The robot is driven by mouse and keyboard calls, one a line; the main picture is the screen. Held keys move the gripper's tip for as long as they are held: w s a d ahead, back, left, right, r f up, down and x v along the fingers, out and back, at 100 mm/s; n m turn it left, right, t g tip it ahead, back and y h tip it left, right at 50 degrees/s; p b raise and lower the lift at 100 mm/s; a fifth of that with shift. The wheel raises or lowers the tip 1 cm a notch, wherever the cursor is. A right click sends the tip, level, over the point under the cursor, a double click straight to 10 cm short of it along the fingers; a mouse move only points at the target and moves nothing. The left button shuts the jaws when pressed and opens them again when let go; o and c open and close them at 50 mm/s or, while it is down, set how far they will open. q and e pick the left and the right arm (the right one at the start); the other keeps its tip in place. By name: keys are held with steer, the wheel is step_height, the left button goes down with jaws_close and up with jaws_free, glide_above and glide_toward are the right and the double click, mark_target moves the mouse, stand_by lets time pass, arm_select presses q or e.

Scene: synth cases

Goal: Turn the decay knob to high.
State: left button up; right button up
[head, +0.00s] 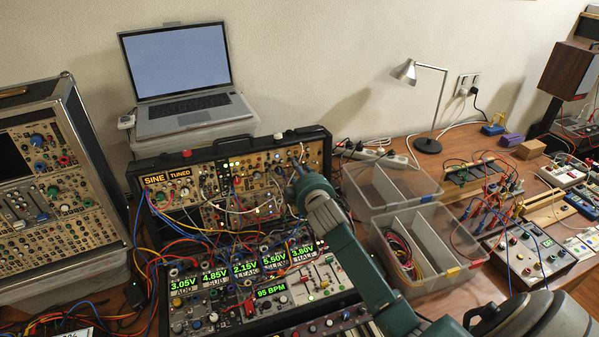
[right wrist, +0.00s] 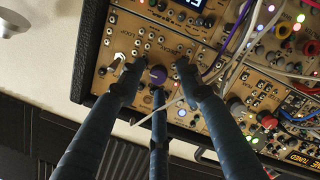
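My left gripper is not in view.
Patch cables (head: 240,215) hang across the modules, and some cross close to the fingers in the wrist view. A laptop (head: 180,78) stands behind the case. Clear bins (head: 425,245) and a desk lamp (head: 428,145) are to the right. Another synth case (head: 50,180) stands left.

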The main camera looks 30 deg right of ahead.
steer(key=shift+s, duration=0.1)
steer(key=v, duration=1.2)
steer(key=shift+a, duration=0.1)
